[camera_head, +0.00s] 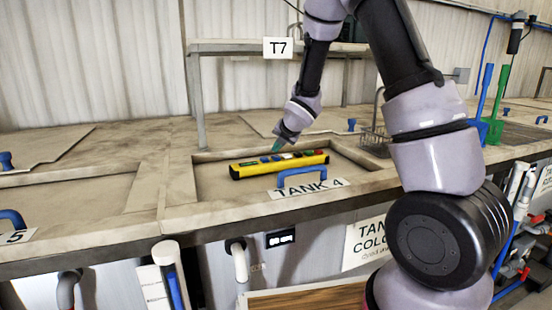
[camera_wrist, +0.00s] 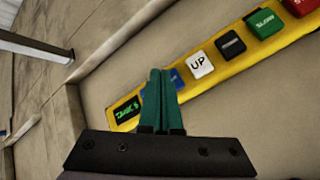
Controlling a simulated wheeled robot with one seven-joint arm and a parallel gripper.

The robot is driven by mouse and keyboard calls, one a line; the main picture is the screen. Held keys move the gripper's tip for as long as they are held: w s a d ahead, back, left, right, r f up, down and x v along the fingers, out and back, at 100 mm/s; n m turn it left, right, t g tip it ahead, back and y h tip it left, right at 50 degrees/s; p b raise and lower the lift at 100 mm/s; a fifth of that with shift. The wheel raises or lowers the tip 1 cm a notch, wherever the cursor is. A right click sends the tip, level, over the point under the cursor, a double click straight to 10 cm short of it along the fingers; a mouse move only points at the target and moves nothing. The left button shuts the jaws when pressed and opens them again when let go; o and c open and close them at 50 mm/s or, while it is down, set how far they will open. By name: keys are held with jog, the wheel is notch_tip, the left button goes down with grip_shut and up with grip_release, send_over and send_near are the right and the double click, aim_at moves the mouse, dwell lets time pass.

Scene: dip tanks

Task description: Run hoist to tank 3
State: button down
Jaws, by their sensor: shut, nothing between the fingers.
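A yellow control pendant (camera_head: 279,164) lies on the lid marked TANK 4, with a row of coloured buttons. In the wrist view the pendant (camera_wrist: 235,53) shows a small green-lettered display (camera_wrist: 127,112), seemingly reading TANK 5, a blue button (camera_wrist: 177,79), a white UP button (camera_wrist: 200,64), a dark button (camera_wrist: 231,45), a green SLOW button (camera_wrist: 263,24) and part of a red one (camera_wrist: 299,5). My gripper (camera_head: 275,149) is shut and empty, its teal fingertips (camera_wrist: 161,73) over the blue button and partly hiding it. I cannot tell whether they touch it.
A blue handle (camera_head: 303,172) stands just in front of the pendant, behind the TANK 4 label (camera_head: 310,188). A shelf frame with a T7 sign (camera_head: 278,48) stands behind. A wire basket (camera_head: 374,138) and blue and green upright tools (camera_head: 497,100) are to the right.

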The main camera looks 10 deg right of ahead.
aim_at(277, 158)
jog(key=shift+f, duration=0.1)
dwell(0.7)
jog(key=shift+f, duration=0.35)
jog(key=shift+f, duration=0.45)
dwell(0.6)
jog(key=shift+r, duration=3.4)
dwell(2.4)
